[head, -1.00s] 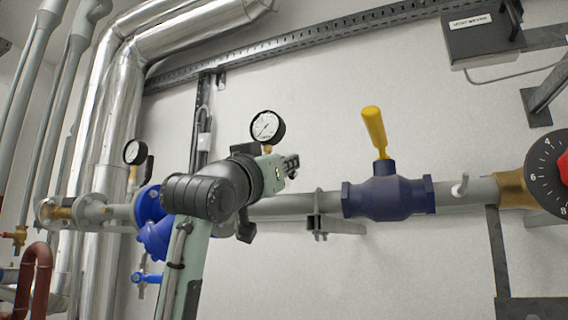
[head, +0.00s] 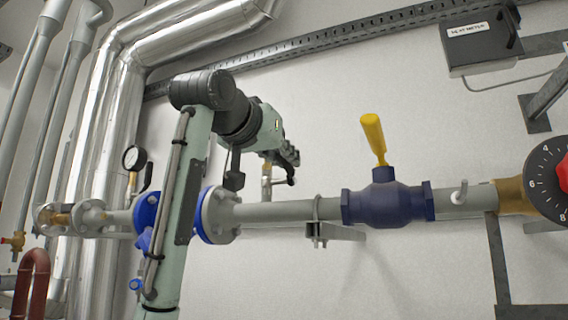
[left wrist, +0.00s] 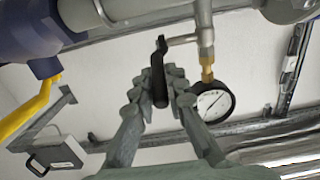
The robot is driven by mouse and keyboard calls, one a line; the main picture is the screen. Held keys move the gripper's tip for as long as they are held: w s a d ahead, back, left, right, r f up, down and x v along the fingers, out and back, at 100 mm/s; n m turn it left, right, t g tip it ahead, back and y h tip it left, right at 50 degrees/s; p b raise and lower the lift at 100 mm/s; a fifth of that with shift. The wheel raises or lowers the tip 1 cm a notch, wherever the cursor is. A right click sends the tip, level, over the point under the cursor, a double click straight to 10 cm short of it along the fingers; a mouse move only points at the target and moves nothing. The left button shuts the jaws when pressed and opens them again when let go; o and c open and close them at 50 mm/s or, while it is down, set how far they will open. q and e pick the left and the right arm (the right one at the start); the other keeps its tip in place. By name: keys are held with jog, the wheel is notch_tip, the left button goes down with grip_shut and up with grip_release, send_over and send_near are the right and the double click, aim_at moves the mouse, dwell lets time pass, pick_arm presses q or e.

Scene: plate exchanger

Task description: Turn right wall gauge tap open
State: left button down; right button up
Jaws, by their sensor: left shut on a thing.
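The right wall gauge (left wrist: 213,102), a round white dial with a black rim, shows in the left wrist view on a brass fitting and grey stem. In the head view my arm hides its dial; its stem (head: 266,182) rises from the pipe. The tap's black lever (left wrist: 160,88) is on a short side spindle of that stem. My left gripper (left wrist: 163,76) is shut on the lever, one finger on each side. In the head view the left gripper (head: 291,157) is beside the stem, above the pipe. My right gripper is not in view.
A blue valve with a yellow handle (head: 374,138) is on the pipe (head: 275,212) to the right. A second gauge (head: 134,158) is at the left. A heat meter box (head: 481,40) hangs at upper right. The white wall between is clear.

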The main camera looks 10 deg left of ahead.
pick_arm(q)
jog(key=shift+w+d+r+g+y, duration=0.15)
jog(key=shift+r+g, duration=0.1)
jog(key=shift+g, duration=0.2)
jog(key=shift+w+a+r+g+y, duration=0.1)
jog(key=shift+r+g+y, duration=0.1)
jog(key=shift+g, duration=0.25)
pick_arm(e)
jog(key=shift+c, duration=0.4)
